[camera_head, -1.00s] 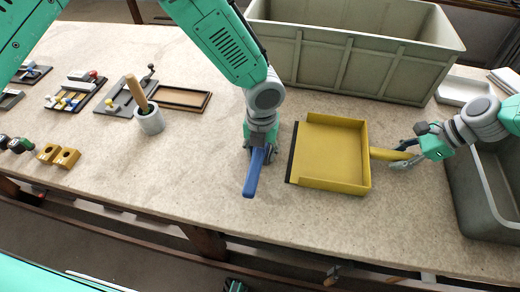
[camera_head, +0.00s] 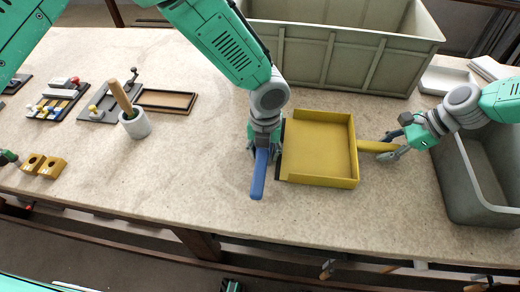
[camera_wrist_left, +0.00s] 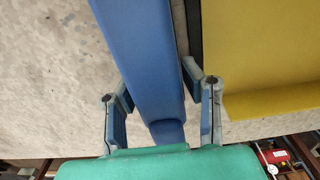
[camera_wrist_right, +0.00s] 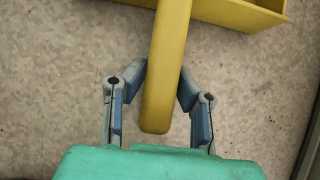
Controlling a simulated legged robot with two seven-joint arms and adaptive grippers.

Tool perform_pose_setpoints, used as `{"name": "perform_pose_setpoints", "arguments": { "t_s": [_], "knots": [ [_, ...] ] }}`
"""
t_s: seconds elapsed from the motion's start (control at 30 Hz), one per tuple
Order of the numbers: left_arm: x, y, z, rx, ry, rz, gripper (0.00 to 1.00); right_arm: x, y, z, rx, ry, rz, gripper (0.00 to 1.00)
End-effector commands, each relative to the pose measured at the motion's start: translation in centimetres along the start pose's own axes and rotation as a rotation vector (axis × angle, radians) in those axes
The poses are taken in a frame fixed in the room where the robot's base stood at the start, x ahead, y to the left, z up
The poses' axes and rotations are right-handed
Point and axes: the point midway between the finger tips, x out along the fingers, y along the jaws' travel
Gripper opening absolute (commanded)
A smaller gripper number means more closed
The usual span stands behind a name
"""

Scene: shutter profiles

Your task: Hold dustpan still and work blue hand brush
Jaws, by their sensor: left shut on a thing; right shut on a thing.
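The blue hand brush (camera_head: 259,176) is in my left gripper (camera_head: 263,150), whose fingers close around it from both sides. In the left wrist view the brush (camera_wrist_left: 148,60) runs lengthwise between the fingers (camera_wrist_left: 155,78); its bristles are not visible. The yellow dustpan (camera_head: 318,150) lies on the table just right of the brush, its dark front lip facing the brush. Its edge also shows in the left wrist view (camera_wrist_left: 255,60). My right gripper (camera_head: 392,145) is shut on the dustpan's handle (camera_head: 374,147), which also shows between the fingers in the right wrist view (camera_wrist_right: 165,75).
A large grey-green crate (camera_head: 340,55) stands behind the dustpan. A grey bin (camera_head: 475,180) is on the right, below my right arm. The table front is clear.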

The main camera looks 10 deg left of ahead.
Motion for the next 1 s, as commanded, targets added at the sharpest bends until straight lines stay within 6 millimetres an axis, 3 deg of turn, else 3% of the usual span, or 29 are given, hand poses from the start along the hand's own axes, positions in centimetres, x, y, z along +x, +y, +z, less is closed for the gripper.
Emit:
{"name": "perform_pose_setpoints", "arguments": {
  "t_s": [0.13, 0.47, 1.0],
  "knots": [
    [0.0, -1.1, 0.0, 0.002, 0.0, -0.002, 0.12, 0.0, 0.0, 0.0, 0.0, -0.001, 0.0, 0.03],
    [-0.1, -1.2, 0.0, 0.0, 0.0, -0.002, 0.12, 0.0, 0.0, 0.0, 0.0, -0.001, 0.0, 0.03],
    [-5.2, -1.2, 0.0, 0.0, -0.001, -0.003, 0.12, 0.0, 0.0, 0.1, 0.0, -0.001, 0.0, 0.03]
  ]
}}
